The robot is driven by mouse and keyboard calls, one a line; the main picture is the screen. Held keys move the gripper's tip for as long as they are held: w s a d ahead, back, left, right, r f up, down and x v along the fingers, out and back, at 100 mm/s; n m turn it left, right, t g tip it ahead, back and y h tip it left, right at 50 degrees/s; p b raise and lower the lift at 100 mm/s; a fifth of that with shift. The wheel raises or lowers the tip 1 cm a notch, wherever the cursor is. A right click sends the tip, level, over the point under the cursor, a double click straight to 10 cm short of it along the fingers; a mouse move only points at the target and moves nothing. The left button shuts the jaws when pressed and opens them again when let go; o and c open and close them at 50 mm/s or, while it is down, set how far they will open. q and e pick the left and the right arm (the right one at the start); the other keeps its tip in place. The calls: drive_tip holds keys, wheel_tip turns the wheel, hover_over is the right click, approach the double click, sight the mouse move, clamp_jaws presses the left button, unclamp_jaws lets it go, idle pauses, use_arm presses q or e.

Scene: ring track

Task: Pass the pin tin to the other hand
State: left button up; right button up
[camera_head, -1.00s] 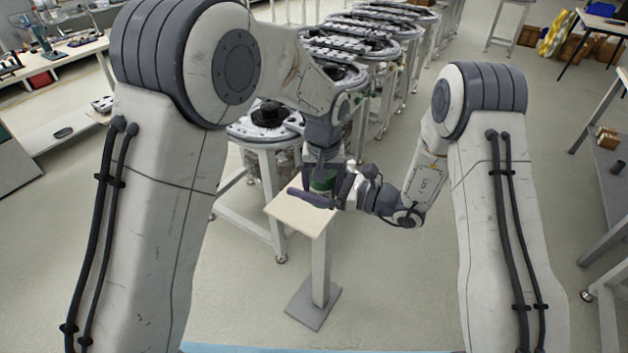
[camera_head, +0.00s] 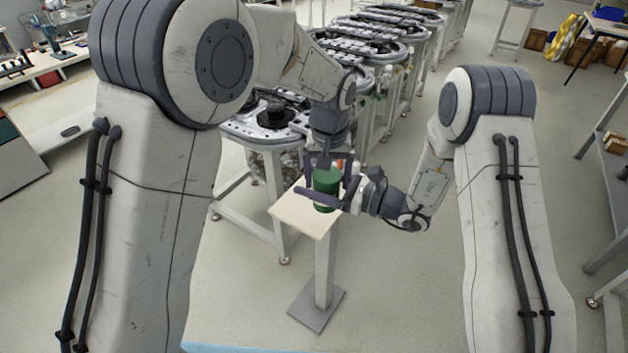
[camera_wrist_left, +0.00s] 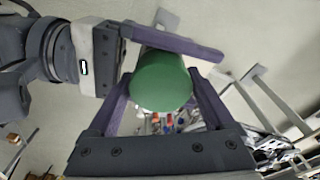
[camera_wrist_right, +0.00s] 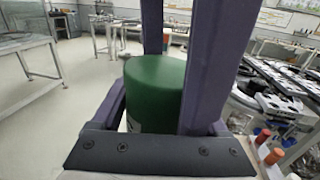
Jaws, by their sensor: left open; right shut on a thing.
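The pin tin (camera_head: 326,190) is a green cylinder, upright over the small pale stand. It also shows in the left wrist view (camera_wrist_left: 161,82) and in the right wrist view (camera_wrist_right: 154,88). My right gripper (camera_head: 328,197) comes in from the right and is shut on the tin, one purple finger across its near side. My left gripper (camera_head: 327,162) points down from above, open, its fingers on either side of the tin's upper part. I cannot tell whether the tin's base touches the stand.
The small stand (camera_head: 286,210) has a square pale top on one post. Behind it, a row of track tables (camera_head: 255,130) runs away, the nearest bearing a black round part (camera_head: 272,114). Open floor (camera_head: 400,290) lies in front and to the right.

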use_arm(q)
drive_tip(key=r, duration=0.7)
drive_tip(key=shift+s+d+r, duration=0.1)
drive_tip(key=shift+s+r, duration=0.5)
drive_tip(key=shift+r, duration=0.05)
drive_tip(key=s+a+f+m, duration=0.1)
drive_tip(key=s+f+m, duration=0.1)
drive_tip(key=s, duration=0.7)
drive_tip(key=s+a+f+m+g, duration=0.1)
drive_tip(key=s+a+f+m, duration=0.1)
drive_tip(key=s, duration=0.7)
drive_tip(key=s+a+f+m+h, duration=0.1)
drive_tip(key=s+m, duration=0.2)
drive_tip(key=s, duration=0.6)
drive_tip(key=shift+a+f, duration=0.4)
